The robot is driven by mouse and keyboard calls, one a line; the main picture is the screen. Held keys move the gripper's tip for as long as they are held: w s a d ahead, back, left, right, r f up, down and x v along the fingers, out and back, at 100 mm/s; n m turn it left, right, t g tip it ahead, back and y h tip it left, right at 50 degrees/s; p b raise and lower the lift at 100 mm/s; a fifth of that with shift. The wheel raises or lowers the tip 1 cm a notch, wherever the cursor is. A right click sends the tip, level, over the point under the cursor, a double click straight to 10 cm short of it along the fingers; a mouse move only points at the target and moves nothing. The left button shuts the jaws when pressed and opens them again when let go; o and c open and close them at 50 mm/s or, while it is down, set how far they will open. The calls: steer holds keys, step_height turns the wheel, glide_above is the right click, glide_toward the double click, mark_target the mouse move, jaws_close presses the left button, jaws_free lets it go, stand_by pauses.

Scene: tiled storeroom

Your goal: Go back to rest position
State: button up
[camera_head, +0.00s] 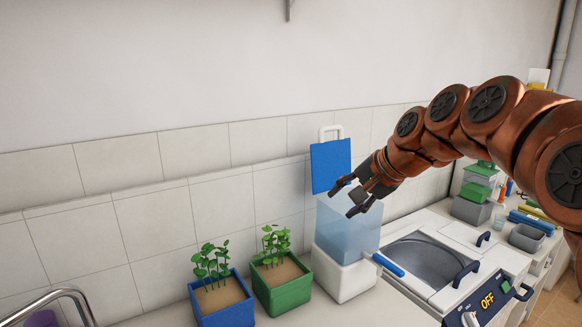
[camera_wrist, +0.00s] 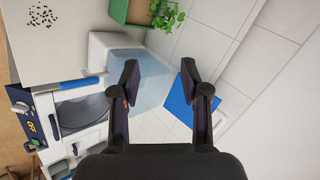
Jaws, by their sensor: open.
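My gripper (camera_head: 345,197) is open and empty, in the air at the end of my copper-coloured arm. In the head view it overlaps the blue board and the upper part of a translucent blue container. In the wrist view both fingers of my gripper (camera_wrist: 160,82) are apart with nothing between them. The translucent container (camera_head: 345,240) sits on a white base (camera_head: 343,277) on the counter. The blue board (camera_head: 330,165) with a white handle is upright against the tiled wall; it also shows in the wrist view (camera_wrist: 177,108).
A blue planter (camera_head: 225,312) and a green planter (camera_head: 281,293) with seedlings stand on the counter. A white machine (camera_head: 440,290) with a round basin and an "OFF" display is at right. Grey containers (camera_head: 470,210) stand behind it. The air above the planters is clear.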

steer(key=s+d+f+n+g+h, duration=0.2)
steer(key=s+f, duration=0.5)
steer(key=s, duration=0.5)
steer(key=s+d+f+n+g+h, duration=0.1)
steer(key=s+d+f+n+g, duration=0.1)
steer(key=s+f, duration=0.6)
steer(key=s+d+f+n+g+h, duration=0.2)
steer(key=s+f, duration=0.6)
steer(key=s, duration=0.9)
steer(key=shift+d+f+n+g+h, duration=0.3)
steer(key=shift+d+n+g, duration=0.15)
steer(key=shift+g, duration=0.65)
steer(key=shift+a, duration=0.15)
